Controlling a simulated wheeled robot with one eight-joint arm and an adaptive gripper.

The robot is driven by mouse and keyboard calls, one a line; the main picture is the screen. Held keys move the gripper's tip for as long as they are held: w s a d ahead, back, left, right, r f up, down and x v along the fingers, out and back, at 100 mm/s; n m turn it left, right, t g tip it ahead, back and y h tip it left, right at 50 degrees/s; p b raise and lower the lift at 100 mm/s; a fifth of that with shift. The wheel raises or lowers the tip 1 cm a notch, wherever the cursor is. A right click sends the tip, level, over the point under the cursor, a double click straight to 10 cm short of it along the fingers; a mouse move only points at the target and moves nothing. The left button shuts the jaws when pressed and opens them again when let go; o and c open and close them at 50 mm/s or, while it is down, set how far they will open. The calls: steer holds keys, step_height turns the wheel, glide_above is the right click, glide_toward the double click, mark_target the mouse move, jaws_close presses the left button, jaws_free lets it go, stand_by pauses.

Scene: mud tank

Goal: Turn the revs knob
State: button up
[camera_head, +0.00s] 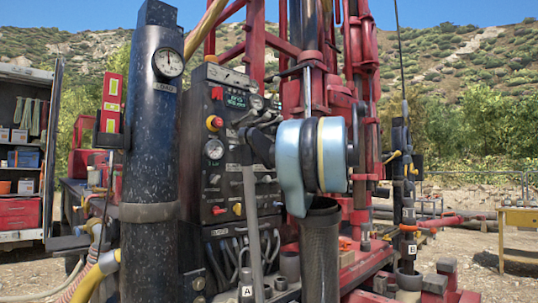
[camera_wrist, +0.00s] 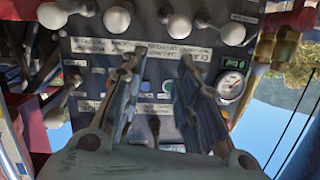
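The control panel (camera_head: 228,165) is a dark upright box with gauges, knobs, levers and small white labels. In the wrist view the panel (camera_wrist: 185,47) fills the middle and appears upside down. My gripper (camera_wrist: 158,62) is open, its two fingers apart in front of the panel, with nothing visibly held. A small dark knob (camera_wrist: 154,126) and small bluish buttons (camera_wrist: 166,87) show between the fingers. The labels are too blurred for me to tell which knob is revs. In the head view my arm covers part of the panel's right side, and the fingers are not clear.
Pale round-ended levers (camera_wrist: 179,27) line the top of the wrist view. A gauge (camera_wrist: 231,86) is right of the fingers. In the head view, a thick black post (camera_head: 152,130) stands left of the panel, and a red drill mast (camera_head: 365,110) rises behind my arm.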

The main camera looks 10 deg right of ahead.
steer(key=w+d+r+t, duration=0.3)
steer(key=w+d+r, duration=0.25)
steer(key=r, duration=0.35)
steer(key=x, duration=1.5)
steer(key=shift+w+a+f, duration=0.3)
steer(key=shift+a+f, duration=0.05)
steer(key=shift+f, duration=0.1)
jaws_close()
